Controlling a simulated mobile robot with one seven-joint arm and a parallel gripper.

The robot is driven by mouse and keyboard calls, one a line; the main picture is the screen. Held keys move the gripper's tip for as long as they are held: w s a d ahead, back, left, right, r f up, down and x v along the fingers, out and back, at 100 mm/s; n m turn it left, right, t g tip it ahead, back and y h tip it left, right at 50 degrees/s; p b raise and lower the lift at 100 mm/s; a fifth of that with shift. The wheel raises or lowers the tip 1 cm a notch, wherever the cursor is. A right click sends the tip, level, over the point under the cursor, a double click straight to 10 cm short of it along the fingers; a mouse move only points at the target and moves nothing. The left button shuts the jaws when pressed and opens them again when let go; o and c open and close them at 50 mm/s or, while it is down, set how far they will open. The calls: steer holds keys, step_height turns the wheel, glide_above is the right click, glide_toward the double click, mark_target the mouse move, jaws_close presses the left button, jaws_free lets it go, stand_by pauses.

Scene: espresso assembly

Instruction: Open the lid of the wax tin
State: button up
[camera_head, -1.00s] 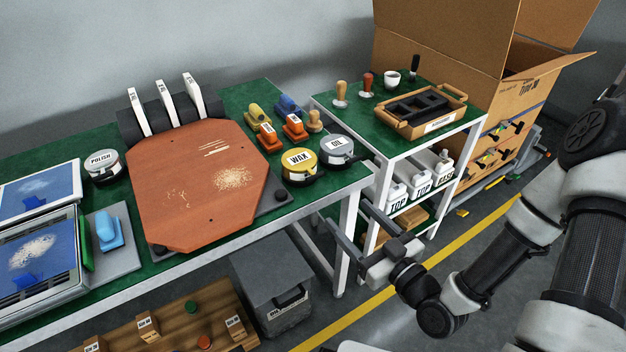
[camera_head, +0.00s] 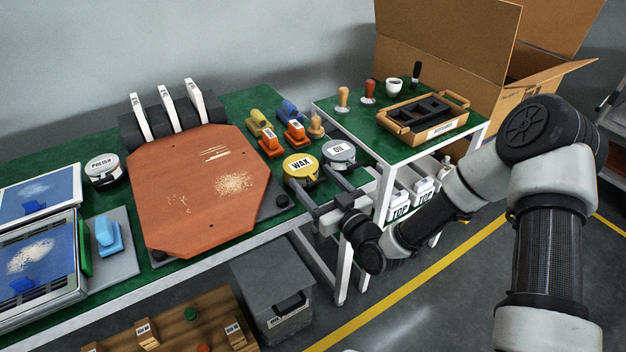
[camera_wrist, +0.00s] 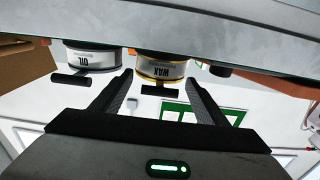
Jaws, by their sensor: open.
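The wax tin (camera_head: 300,166) is a round tin with a yellow lid marked WAX, near the right end of the green-topped bench. Its lid appears shut. In the wrist view the wax tin (camera_wrist: 161,68) shows upside down, with a dark handle or tab (camera_wrist: 161,91) at its front. My gripper (camera_head: 322,188) is open and empty, its fingers pointing at the tins from the bench's front edge. In the wrist view the fingers (camera_wrist: 160,82) stand apart on either side of the wax tin's tab, with no contact visible.
The grey oil tin (camera_head: 339,151) stands close right of the wax tin. The orange octagonal board (camera_head: 190,200) lies to the left, with orange and yellow blocks (camera_head: 270,142) behind. The polish tin (camera_head: 103,168) is farther left. A green-topped cart (camera_head: 370,130) adjoins on the right.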

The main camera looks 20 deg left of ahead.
steer(key=shift+w+a, duration=0.3)
steer(key=shift+a, duration=0.05)
steer(key=shift+c, duration=0.5)
steer(key=c, duration=1.3)
